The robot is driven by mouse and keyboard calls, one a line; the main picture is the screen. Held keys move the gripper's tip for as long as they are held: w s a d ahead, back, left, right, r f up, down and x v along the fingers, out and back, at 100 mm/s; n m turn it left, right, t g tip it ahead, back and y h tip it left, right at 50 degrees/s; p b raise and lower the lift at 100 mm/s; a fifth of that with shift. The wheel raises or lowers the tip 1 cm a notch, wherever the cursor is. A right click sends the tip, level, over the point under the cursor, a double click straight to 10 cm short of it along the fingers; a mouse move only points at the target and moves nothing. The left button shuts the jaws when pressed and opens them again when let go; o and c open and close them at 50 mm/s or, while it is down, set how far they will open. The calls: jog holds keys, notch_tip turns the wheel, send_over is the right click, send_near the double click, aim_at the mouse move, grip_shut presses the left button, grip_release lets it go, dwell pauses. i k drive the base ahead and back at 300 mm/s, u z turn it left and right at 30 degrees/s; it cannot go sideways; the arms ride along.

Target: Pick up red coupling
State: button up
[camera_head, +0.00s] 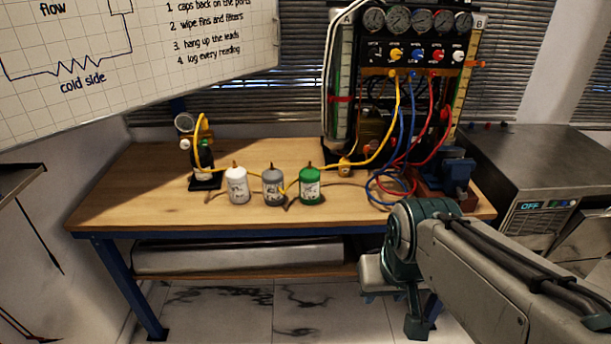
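A small red coupling-like piece (445,115) shows at the right side of the gauge rig, near the red hose. It is too small to tell for certain that this is the red coupling. My arm reaches in from the lower right and bends down in front of the bench. A pale block (378,272) below the bench edge, beside my arm, may be my gripper. Its fingers cannot be made out, nor whether they hold anything. My arm is apart from the rig and lower than it.
The wooden bench (130,200) carries white (237,186), grey (273,188) and green (310,187) bottles, and a yellow-hosed device (204,160). Loose blue and red hoses lie by a blue vise (457,172). A steel cabinet (545,165) stands right. The bench's left is clear.

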aim_at(444, 113)
jog(key=z, duration=0.2)
jog(key=i, duration=0.3)
jog(key=z, duration=0.8)
jog(key=i, duration=0.85)
jog(key=z, duration=0.3)
